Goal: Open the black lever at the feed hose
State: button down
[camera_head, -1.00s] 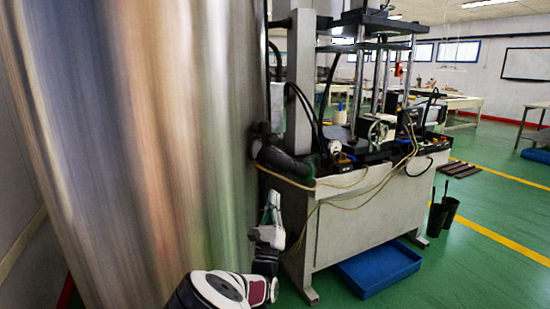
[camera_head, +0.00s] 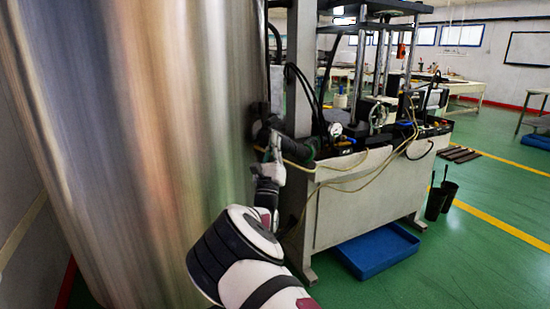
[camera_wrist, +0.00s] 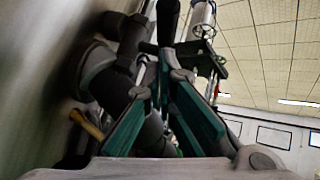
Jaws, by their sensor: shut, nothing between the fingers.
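In the wrist view the dark pipe (camera_wrist: 112,75) fills the left side. A black upright bar (camera_wrist: 167,20), which looks like the lever, stands just beyond my fingertips. My gripper (camera_wrist: 163,68) is shut and empty, its teal-padded fingers meeting near the foot of that bar. I cannot tell whether they touch it. In the head view my gripper (camera_head: 273,153) is beside the tank at the hose, and the lever is hard to make out.
The tank wall is close on the left of my arm. The press machine (camera_head: 365,190) with loose cables stands to the right. A blue tray (camera_head: 378,250) lies under it.

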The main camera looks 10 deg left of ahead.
jog(key=shift+w+a+r, duration=0.1)
jog(key=shift+a+r, duration=0.05)
jog(key=shift+r, duration=0.45)
jog(key=shift+r, duration=0.1)
jog(key=shift+s+a+r+g+p, duration=0.1)
jog(key=shift+s+r+g+p, duration=0.15)
jog(key=shift+g+p, duration=0.25)
